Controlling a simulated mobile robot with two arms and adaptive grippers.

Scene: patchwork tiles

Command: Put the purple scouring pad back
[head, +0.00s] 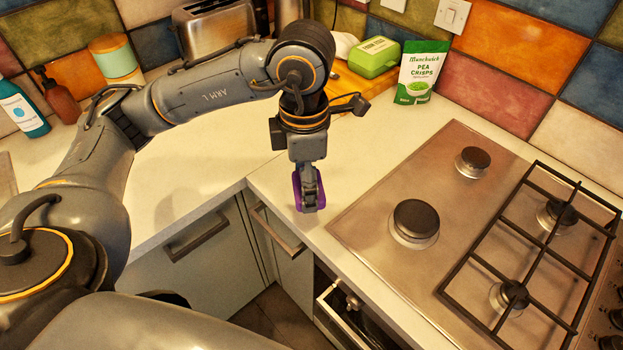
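The purple scouring pad (297,193) is at my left gripper (311,203), over the front part of the pale worktop near the inner corner of its edge. The gripper points down and is shut on the pad. Purple shows on both sides of the fingers, and the fingers hide the middle of the pad. I cannot tell whether the pad touches the worktop or hangs just above it. My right gripper is not in view.
The hob (370,215) lies to the right. Behind stand a pea crisps bag (418,72), a green box (374,57) on a wooden board (360,86) and a toaster (215,30). Bottles (22,108) stand far left. A drawer (352,325) is partly open below the worktop.

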